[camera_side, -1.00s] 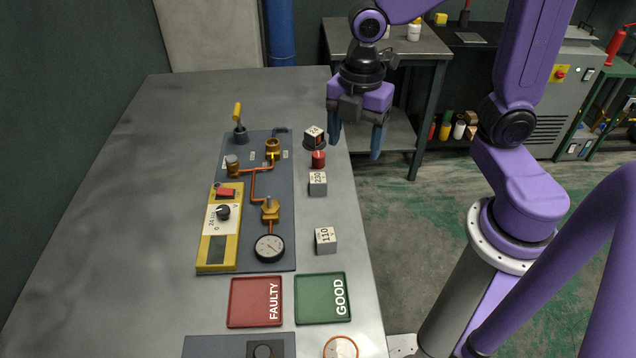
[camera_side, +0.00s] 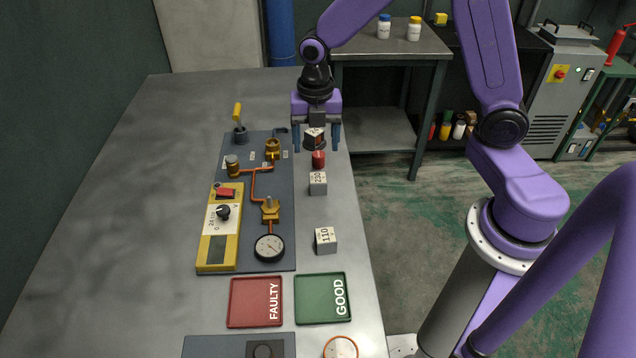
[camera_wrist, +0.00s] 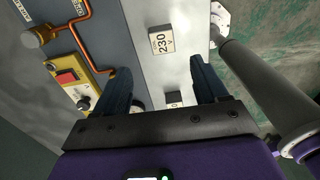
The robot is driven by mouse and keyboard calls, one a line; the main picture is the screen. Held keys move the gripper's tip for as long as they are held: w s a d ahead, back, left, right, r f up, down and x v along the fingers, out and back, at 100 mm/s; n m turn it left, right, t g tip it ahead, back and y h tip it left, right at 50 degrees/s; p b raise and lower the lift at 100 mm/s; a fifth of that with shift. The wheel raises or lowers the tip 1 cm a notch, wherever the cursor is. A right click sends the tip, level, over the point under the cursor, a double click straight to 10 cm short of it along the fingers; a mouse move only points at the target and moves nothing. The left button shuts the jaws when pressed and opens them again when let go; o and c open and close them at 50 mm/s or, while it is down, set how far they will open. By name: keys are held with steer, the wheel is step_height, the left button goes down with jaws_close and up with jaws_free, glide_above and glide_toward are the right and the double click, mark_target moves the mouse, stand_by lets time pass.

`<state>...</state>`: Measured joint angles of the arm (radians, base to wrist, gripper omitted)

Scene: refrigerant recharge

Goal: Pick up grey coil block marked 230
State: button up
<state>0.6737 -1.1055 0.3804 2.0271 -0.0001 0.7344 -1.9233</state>
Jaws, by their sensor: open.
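The grey coil block marked 230 (camera_side: 318,184) stands on the table near its right edge, beside the grey panel. In the wrist view the 230 block (camera_wrist: 160,44) shows its label face, just beyond the fingertips and roughly centred between them. My gripper (camera_side: 317,147) is open and empty with its fingers pointing down. In the side view it is farther back than the 230 block, around the place of another marked block (camera_side: 316,133). In the wrist view its two blue fingers (camera_wrist: 160,68) are spread apart.
A red cylindrical part (camera_side: 318,160) stands between my gripper and the 230 block. A block marked 110 (camera_side: 325,241) stands nearer the camera. The board with copper pipes (camera_side: 285,225) lies left. Red FAULTY (camera_side: 240,318) and green GOOD (camera_side: 312,317) trays lie in front.

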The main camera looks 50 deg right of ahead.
glide_above(318, 178)
steer(key=f, duration=0.6)
steer(key=shift+w, duration=0.2)
steer(key=shift+s+f, duration=0.15)
steer(key=shift+f, duration=2.45)
steer(key=c, duration=1)
